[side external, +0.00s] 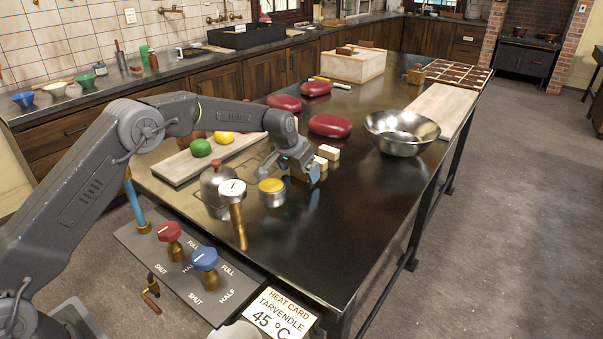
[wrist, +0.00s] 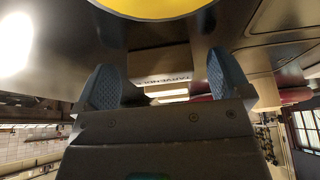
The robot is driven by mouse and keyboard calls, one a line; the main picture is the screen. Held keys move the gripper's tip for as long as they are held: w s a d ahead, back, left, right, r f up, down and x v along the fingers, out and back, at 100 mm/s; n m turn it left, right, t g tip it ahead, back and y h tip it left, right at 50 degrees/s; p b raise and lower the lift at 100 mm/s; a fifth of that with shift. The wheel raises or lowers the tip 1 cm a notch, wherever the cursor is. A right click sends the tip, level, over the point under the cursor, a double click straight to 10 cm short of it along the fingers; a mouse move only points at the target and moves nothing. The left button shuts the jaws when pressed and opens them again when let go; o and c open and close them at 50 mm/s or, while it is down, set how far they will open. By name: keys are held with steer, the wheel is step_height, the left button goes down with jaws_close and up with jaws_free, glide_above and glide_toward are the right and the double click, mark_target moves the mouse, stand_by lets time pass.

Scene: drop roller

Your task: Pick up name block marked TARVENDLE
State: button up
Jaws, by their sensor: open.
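A pale wooden name block (wrist: 172,79) lies between my gripper's fingers in the wrist view, its dark lettering appearing to read TARVENDLE. More pale blocks show behind it, partly hidden by my gripper's body. In the side view my gripper (side external: 304,175) is low over the dark table, pointing down beside a small row of pale blocks (side external: 328,153). The marked block is mostly hidden there by the fingers. In the wrist view the blue-padded fingers of my gripper (wrist: 165,82) are apart, one on each side of the block.
A tin with a yellow top (side external: 271,192) stands close to my gripper. Nearby are a metal pot (side external: 216,190) and a gauge (side external: 233,193). A steel bowl (side external: 402,131) and red oval objects (side external: 330,126) lie beyond. A heat card (side external: 279,314) reads TARVENDLE 45 °C. The table's front right is clear.

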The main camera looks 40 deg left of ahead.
steer(key=c, duration=1)
steer(key=shift+r, duration=0.1)
